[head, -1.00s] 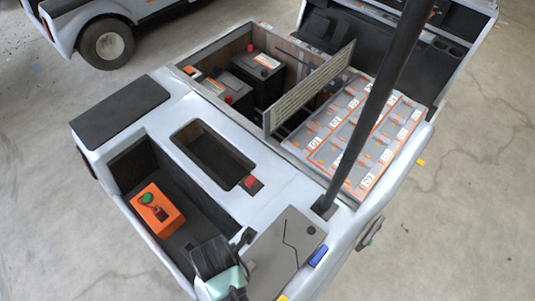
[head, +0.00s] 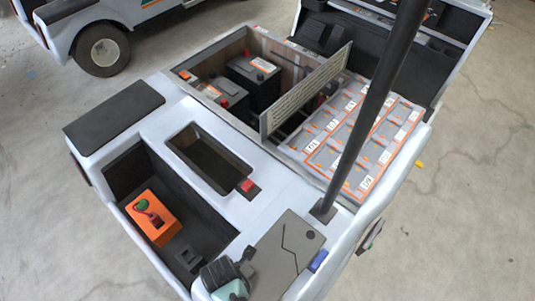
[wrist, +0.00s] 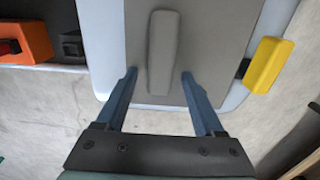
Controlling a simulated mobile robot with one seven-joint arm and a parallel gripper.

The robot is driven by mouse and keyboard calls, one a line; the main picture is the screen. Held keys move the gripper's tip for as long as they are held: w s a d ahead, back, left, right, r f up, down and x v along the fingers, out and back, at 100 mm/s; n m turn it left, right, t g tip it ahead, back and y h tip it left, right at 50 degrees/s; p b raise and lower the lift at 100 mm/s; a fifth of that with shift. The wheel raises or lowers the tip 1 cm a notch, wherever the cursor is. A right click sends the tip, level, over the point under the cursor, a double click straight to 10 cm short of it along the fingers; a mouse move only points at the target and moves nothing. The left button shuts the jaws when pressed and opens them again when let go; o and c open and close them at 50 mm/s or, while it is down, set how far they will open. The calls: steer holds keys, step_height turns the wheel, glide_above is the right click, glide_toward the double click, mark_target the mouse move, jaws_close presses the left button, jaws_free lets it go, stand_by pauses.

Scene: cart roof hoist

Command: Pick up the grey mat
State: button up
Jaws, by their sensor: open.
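A flat grey panel (head: 288,262), which looks like the grey mat, lies on the near right corner of the cart in the head view. A thin dark line crosses it. It fills the upper middle of the wrist view (wrist: 215,45), with a raised, rounded grey bar (wrist: 164,50) on it. My gripper (wrist: 159,76) is open and empty, its two blue fingers on either side of the bar's near end. I cannot tell their height above it. In the head view my gripper (head: 236,272) is at the panel's left edge, fingertips unclear.
An orange box (head: 153,217) and a small black block (head: 189,258) sit in the recess to the left. A dark post (head: 355,140) rises behind the panel. A dark pad (head: 113,116) lies at the cart's left.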

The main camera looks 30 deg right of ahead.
jaws_close()
steer(key=shift+w, duration=0.1)
stand_by(1.2)
